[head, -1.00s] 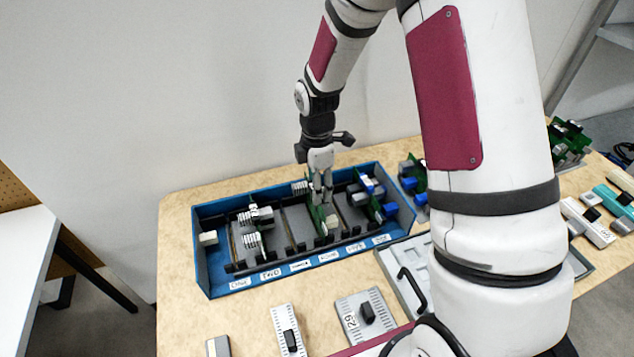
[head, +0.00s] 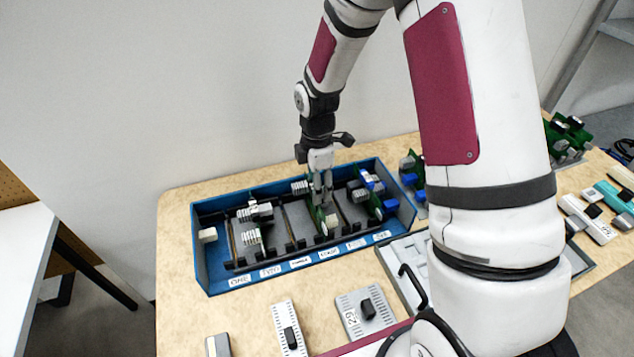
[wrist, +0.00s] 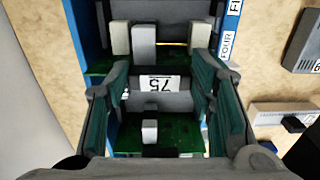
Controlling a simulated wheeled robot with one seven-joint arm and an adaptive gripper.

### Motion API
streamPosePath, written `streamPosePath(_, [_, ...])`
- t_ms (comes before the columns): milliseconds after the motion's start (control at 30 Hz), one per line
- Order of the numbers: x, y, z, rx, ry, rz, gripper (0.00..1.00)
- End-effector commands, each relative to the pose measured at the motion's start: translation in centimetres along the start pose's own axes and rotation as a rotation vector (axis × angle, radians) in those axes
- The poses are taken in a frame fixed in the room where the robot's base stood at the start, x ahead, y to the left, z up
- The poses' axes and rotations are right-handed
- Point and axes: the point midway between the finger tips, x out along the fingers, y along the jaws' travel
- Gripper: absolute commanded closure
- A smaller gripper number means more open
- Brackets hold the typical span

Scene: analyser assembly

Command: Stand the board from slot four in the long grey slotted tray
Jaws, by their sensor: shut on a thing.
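My gripper (head: 322,188) points down into the blue rack, its fingers shut on the upright green board (head: 317,217) in slot four. This board has a cream block at its front end.
The blue rack (head: 205,272) holds other boards on both sides of my gripper, close by. Grey modules (head: 362,312) lie on the table in front. More boards (head: 568,138) and small modules (head: 590,220) are at the right.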

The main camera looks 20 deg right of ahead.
Motion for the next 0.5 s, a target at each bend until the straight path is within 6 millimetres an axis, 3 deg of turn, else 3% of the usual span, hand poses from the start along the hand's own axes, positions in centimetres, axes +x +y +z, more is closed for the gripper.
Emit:
streamPosePath(367, [0.11,0.0,0.0,0.0,0.0,0.0,0.8])
streamPosePath(400, [0.11,0.0,0.0,0.0,0.0,0.0,0.48])
streamPosePath(500, [0.11,0.0,0.0,0.0,0.0,0.0,0.27])
